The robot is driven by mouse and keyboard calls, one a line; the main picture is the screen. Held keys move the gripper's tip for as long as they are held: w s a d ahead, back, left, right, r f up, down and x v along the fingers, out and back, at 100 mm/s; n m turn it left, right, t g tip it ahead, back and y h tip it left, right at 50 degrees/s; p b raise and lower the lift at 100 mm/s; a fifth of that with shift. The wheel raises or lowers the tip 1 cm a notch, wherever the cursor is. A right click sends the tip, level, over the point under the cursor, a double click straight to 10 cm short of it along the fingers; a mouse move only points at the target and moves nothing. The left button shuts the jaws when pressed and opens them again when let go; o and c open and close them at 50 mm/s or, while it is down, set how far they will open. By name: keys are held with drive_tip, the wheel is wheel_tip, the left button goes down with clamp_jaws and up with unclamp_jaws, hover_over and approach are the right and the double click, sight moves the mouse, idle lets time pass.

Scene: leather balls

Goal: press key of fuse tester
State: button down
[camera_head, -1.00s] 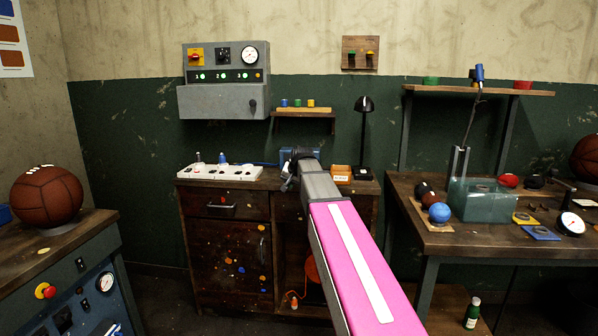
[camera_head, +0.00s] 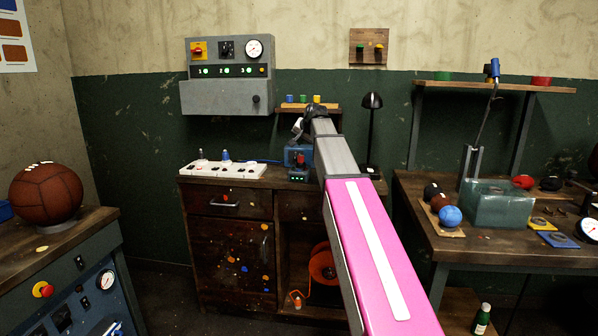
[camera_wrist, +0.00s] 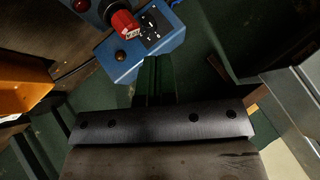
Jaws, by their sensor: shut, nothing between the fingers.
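The fuse tester is a blue box (camera_head: 297,155) on top of the wooden cabinet, with a red part and small green lights on its front. In the wrist view the blue box (camera_wrist: 150,48) fills the top middle. It carries a red cylinder (camera_wrist: 124,24), a black socket plate and a round brass-coloured key (camera_wrist: 120,55). My gripper (camera_head: 298,124) is above the tester in the head view. Its shut, empty dark fingers (camera_wrist: 155,64) point at the tester's near edge in the wrist view, right of the key. Whether they touch the box cannot be told.
A white power strip (camera_head: 222,170) with plugs lies left of the tester. A shelf (camera_head: 330,108) with small coloured pots is behind it, and a black lamp (camera_head: 372,101) stands to the right. An orange bin (camera_wrist: 22,88) is at the wrist view's left.

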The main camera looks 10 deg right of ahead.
drive_tip(key=shift+f, duration=0.15)
drive_tip(key=shift+f, duration=4.25)
drive_tip(key=shift+f, duration=0.1)
drive_tip(key=shift+f, duration=0.3)
drive_tip(key=shift+f, duration=0.4)
drive_tip(key=shift+r, duration=0.85)
drive_tip(key=shift+r, duration=0.1)
drive_tip(key=shift+r, duration=2.4)
